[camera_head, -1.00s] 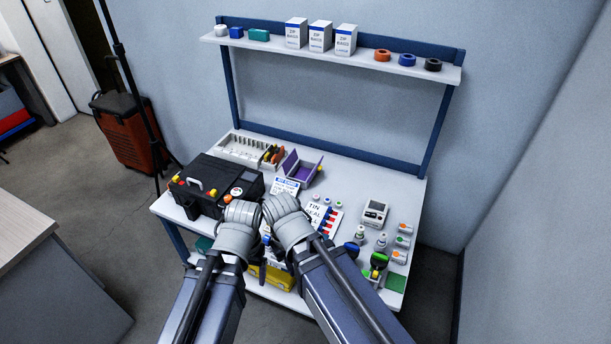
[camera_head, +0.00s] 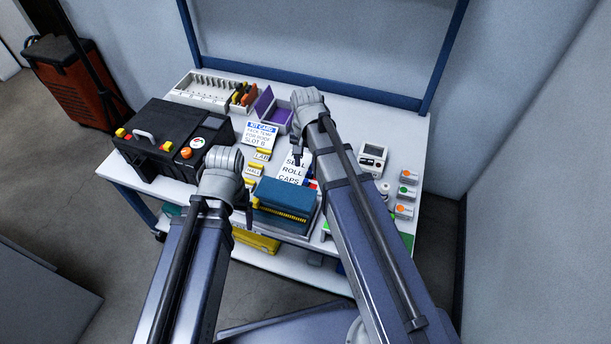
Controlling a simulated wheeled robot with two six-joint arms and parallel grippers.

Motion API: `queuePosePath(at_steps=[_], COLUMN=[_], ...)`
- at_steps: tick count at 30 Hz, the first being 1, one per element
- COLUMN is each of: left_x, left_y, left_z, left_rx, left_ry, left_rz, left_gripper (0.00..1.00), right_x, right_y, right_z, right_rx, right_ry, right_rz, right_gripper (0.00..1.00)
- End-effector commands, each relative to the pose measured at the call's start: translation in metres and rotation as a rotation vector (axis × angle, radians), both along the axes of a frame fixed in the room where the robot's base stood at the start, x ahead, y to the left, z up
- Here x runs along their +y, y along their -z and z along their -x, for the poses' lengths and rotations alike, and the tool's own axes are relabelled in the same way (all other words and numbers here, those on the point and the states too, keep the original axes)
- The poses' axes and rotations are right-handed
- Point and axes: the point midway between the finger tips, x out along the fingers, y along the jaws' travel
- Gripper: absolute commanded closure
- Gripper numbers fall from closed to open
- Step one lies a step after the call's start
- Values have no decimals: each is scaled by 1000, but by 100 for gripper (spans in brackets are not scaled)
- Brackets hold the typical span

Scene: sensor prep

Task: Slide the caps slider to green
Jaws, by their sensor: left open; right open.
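The white status board (camera_head: 291,168) lies on the bench, with lettering that reads SEAL, ROLL and CAPS from top to bottom. A small red and blue part (camera_head: 310,184) shows at its right edge beside the CAPS line. My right arm covers the rest of that side, so the caps slider's position and any green mark are hidden. My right gripper (camera_head: 298,152) is open, pointing down over the upper part of the board. My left gripper (camera_head: 248,208) is open near the front of the bench, left of a teal box (camera_head: 285,197). Neither gripper visibly holds anything.
A black case (camera_head: 165,140) stands at the left. A kit card (camera_head: 260,135), a purple open box (camera_head: 272,108) and a white slotted rack (camera_head: 205,90) lie behind. A small meter (camera_head: 373,158) and several orange- and green-marked blocks (camera_head: 406,192) are at the right.

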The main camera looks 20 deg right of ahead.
Motion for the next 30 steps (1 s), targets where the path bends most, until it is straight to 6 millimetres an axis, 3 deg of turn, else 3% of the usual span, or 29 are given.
queuePosePath(at_steps=[8, 24, 30], left_x=[0, 0, 0], left_y=[8, 71, 78], left_z=[0, 0, 0], left_rx=[0, 0, 0], left_ry=[0, 0, 0], left_rz=[0, 0, 0], left_gripper=[19, 19, 19], right_x=[0, 1, 1], right_y=[8, 71, 78], right_z=[1, 0, 1], right_rx=[0, 0, -1], right_ry=[-2, -4, -4], right_rz=[0, 0, 1], right_gripper=[50, 50, 50])
